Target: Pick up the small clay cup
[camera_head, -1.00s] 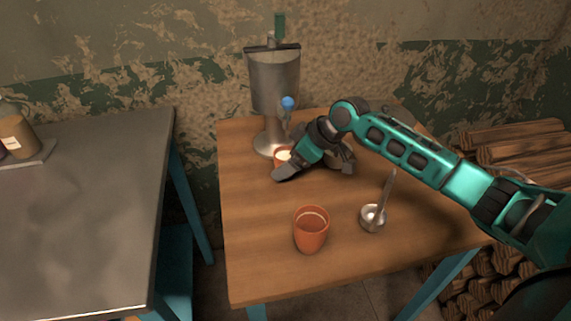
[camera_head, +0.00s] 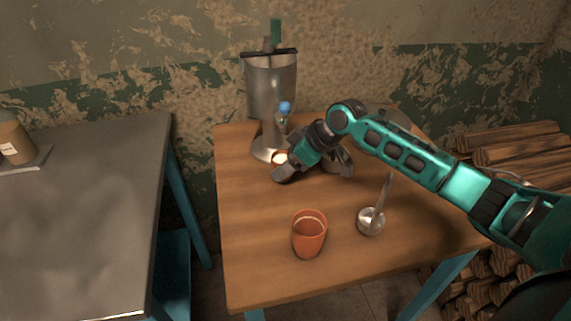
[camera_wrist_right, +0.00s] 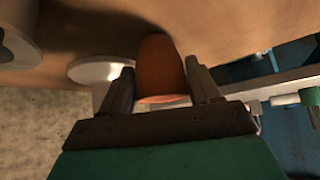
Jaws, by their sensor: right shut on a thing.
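The small clay cup (camera_head: 279,157) is at the foot of the metal dispenser, under its blue-handled tap. In the right wrist view the orange cup (camera_wrist_right: 160,66) sits between the two dark fingers (camera_wrist_right: 162,88), one on each side. I cannot tell whether its base touches the table. A larger clay cup (camera_head: 308,238) stands upright at the table's front. My left gripper is not in view.
The metal dispenser (camera_head: 272,85) stands at the back of the wooden table (camera_head: 250,255). A metal ladle (camera_head: 371,221) rests to the right of the larger cup. A grey metal table (camera_head: 85,220) is at left, with a gap between. Firewood (camera_head: 520,150) is stacked at right.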

